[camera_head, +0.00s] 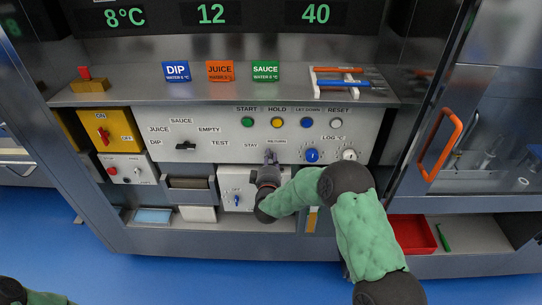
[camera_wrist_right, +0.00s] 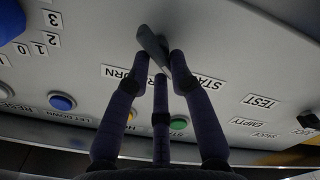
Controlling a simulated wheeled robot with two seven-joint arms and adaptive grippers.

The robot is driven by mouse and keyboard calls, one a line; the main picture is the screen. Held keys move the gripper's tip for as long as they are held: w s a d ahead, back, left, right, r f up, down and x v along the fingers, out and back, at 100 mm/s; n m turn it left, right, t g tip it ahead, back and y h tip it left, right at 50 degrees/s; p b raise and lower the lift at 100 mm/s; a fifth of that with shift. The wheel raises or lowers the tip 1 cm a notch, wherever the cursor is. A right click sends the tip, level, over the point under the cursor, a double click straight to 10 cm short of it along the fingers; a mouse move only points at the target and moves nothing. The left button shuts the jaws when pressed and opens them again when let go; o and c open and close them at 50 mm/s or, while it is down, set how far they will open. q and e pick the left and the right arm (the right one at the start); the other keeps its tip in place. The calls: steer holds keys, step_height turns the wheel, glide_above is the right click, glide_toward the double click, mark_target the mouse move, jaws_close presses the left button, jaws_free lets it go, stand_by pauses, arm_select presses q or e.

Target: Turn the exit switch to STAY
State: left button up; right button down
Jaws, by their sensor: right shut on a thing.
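The exit switch is on the light grey control panel (camera_head: 225,150), between the labels STAY and RETURN. In the right wrist view its grey lever (camera_wrist_right: 150,42) stands between the fingers, with the label RETURN on the left and STAY on the right. My right gripper (camera_head: 270,158) is at the switch and shut on the lever; it also shows in the right wrist view (camera_wrist_right: 160,62). In the head view the fingers hide most of the switch, so I cannot tell exactly which label it points to. My left gripper is not in view.
A black selector (camera_head: 185,146) sits left of the exit switch. Start (camera_head: 247,122), hold and let down buttons are above, and a blue dial (camera_head: 312,155) is at the right. A yellow on/off box (camera_head: 103,133) stands left. An orange door handle (camera_head: 440,145) sticks out right.

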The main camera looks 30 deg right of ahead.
steer(key=shift+w+a+n+p, duration=0.1)
steer(key=shift+a+n+p, duration=0.1)
steer(key=shift+n, duration=0.35)
steer(key=shift+w+a+n+p, duration=0.1)
steer(key=shift+n+p, duration=0.05)
steer(key=shift+n, duration=0.4)
steer(key=c, duration=1.2)
jaws_free()
steer(key=shift+a+f, duration=0.1)
steer(key=v, duration=1.2)
